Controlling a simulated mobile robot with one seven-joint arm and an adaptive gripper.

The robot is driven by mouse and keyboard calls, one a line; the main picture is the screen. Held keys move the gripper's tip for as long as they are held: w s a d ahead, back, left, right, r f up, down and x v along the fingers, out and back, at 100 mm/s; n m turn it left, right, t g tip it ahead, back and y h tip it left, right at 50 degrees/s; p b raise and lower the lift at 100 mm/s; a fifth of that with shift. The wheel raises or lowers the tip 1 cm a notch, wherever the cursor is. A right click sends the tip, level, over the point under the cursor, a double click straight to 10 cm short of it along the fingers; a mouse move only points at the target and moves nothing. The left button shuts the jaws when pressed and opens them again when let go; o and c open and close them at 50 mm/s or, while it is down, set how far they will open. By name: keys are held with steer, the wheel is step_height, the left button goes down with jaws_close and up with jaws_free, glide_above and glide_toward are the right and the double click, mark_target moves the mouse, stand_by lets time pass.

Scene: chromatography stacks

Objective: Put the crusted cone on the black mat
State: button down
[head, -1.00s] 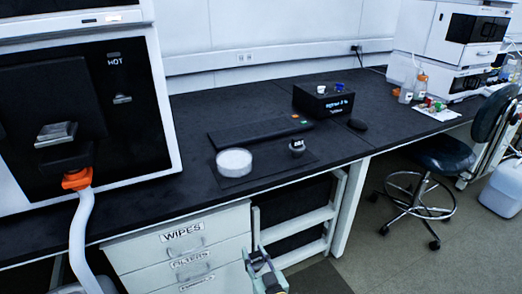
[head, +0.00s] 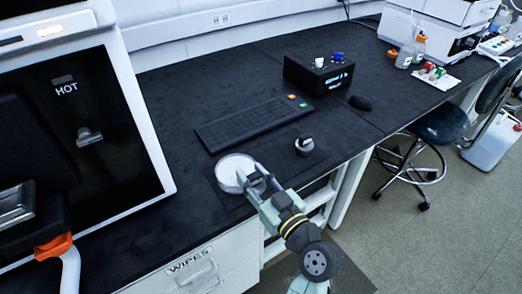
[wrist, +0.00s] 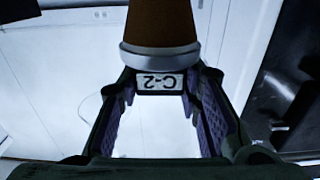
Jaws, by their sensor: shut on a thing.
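In the wrist view a brown, tapered piece (wrist: 161,22) with a grey collar and a "C-2" label (wrist: 160,81), upside down, sits between my fingers. It looks like the crusted cone; its upper end is cut off by the frame edge. My gripper (wrist: 160,92) is shut on it. In the head view my gripper (head: 252,178) is at the front of the bench, overlapping the right side of a white round dish (head: 232,170). The cone cannot be made out there. The black mat (head: 280,162) lies under the dish and a small grey knob-like piece (head: 305,144), partly hidden by my gripper.
A black keyboard-like slab (head: 250,122) lies behind the mat. The "HOT" instrument (head: 105,110) stands at left. The mat is bare between dish and knob.

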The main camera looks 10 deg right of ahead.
steer(key=b, duration=0.2)
steer(key=shift+w+d+f+b, duration=0.25)
steer(key=shift+w+b, duration=0.05)
steer(key=w+d+b, duration=0.1)
steer(key=b, duration=0.4)
steer(key=shift+w+d+f, duration=0.15)
steer(key=shift+d, duration=0.05)
steer(key=w+d, duration=0.6)
steer(key=w+d+f, duration=0.1)
steer(key=w+d, duration=0.2)
steer(key=shift+w, duration=0.4)
steer(key=shift+f+p, duration=0.4)
steer(key=shift+f, duration=1.05)
steer(key=shift+f, duration=0.15)
steer(key=c, duration=1.2)
jaws_free()
